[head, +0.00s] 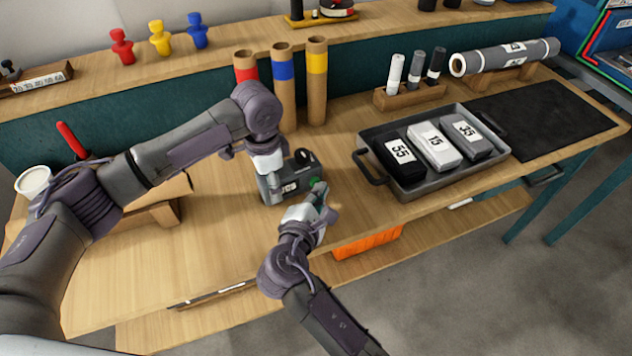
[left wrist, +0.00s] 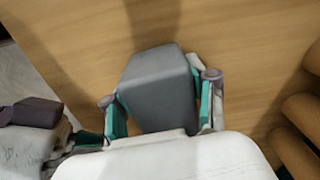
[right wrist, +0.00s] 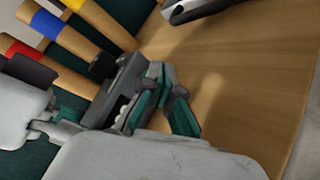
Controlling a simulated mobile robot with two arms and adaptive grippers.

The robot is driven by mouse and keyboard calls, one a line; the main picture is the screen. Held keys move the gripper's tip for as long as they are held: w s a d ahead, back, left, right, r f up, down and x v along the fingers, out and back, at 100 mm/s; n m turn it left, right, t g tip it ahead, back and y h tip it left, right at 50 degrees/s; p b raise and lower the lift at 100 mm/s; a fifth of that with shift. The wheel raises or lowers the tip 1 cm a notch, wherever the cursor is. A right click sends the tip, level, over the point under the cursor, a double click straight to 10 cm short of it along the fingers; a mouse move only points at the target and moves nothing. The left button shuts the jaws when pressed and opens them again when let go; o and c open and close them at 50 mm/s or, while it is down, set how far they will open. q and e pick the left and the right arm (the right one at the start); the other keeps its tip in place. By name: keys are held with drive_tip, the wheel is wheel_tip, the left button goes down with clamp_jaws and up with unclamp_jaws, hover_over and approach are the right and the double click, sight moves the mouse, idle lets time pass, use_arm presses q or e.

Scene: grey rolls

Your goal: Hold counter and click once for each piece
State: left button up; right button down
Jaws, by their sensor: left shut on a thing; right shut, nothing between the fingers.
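The counter (head: 303,163) is a small grey-black device with a round dark part on top and a white label on its side. It stands on or just above the bench; I cannot tell which. My left gripper (head: 268,172) is shut on it from the left; in the left wrist view the grey body of the counter (left wrist: 158,88) sits between the teal fingers. My right gripper (head: 319,192) is shut and empty, its fingertips close beside the counter's right side. In the right wrist view the counter (right wrist: 122,85) is beside the fingers; whether they touch is unclear.
A grey tray (head: 407,193) to the right holds black, white and grey blocks labelled 55, 15 and 35. Cardboard tubes (head: 317,85) with coloured bands stand behind the counter. A grey roll (head: 520,54) lies at the back right near a black mat (head: 545,115). The front left bench is clear.

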drive_tip(key=shift+s, duration=0.15)
drive_tip(key=shift+s+d, duration=0.45)
drive_tip(key=shift+s, duration=0.25)
drive_tip(key=shift+s+d, duration=0.45)
drive_tip(key=shift+s, duration=0.25)
drive_tip(key=shift+s+d, duration=0.45)
drive_tip(key=shift+s, duration=0.25)
drive_tip(key=shift+f, duration=0.1)
idle(0.5)
drive_tip(key=s+d, duration=0.2)
drive_tip(key=s, duration=0.1)
drive_tip(key=shift+s+d+f, duration=0.15)
drive_tip(key=shift+d+f, duration=0.15)
drive_tip(key=shift+f, duration=0.05)
drive_tip(key=shift+a, duration=0.15)
drive_tip(key=shift+w+a, duration=0.75)
drive_tip(key=shift+w, duration=0.5)
drive_tip(key=shift+w+a, duration=0.7)
drive_tip(key=shift+w, duration=0.6)
drive_tip(key=shift+w+a, duration=0.75)
drive_tip(key=shift+w, duration=0.5)
drive_tip(key=shift+w, duration=0.1)
